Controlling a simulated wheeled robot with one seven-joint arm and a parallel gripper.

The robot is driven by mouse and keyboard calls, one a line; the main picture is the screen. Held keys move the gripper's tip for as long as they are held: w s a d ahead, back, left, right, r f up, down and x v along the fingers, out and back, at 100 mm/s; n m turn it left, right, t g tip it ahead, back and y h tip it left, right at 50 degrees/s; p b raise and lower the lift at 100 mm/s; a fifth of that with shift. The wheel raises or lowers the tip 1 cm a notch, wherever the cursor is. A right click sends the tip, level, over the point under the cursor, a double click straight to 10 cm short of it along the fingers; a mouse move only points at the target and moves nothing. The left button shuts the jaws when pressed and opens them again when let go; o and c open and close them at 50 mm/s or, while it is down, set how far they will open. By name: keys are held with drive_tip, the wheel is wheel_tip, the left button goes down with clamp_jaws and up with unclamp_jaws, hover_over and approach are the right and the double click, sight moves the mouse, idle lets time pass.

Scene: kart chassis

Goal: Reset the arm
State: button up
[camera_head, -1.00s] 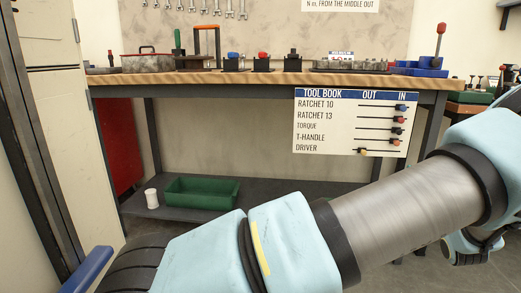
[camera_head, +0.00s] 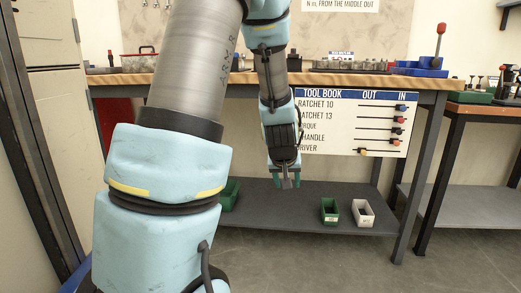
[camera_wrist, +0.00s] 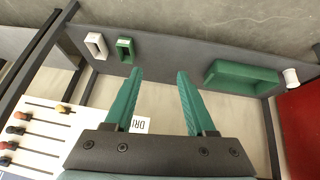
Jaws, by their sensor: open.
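My gripper (camera_head: 285,181) hangs pointing down in front of the workbench, near the left edge of the tool book board (camera_head: 350,122). In the wrist view, the two green fingers of my gripper (camera_wrist: 158,90) stand apart with nothing between them. My arm is folded up and over in the head view, and it hides part of the bench top and of the board's left edge.
The wooden bench top (camera_head: 398,81) carries tools and a blue holder (camera_head: 428,68). On the lower shelf (camera_head: 290,215) stand a small green bin (camera_head: 329,210), a white bin (camera_head: 363,212) and a larger green tray (camera_wrist: 240,77). A white spool (camera_wrist: 291,77) is beside the tray.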

drive_tip(key=s+a+r+g+y, duration=0.15)
drive_tip(key=s+a+g, duration=0.35)
drive_tip(key=s+a, duration=1.1)
wheel_tip(320, 180, up, 31)
drive_tip(key=d+p, duration=0.1)
drive_tip(key=p, duration=3.1)
drive_tip(key=shift+s+d, duration=0.25)
drive_tip(key=shift+d, duration=0.05)
drive_tip(key=shift+f, duration=0.15)
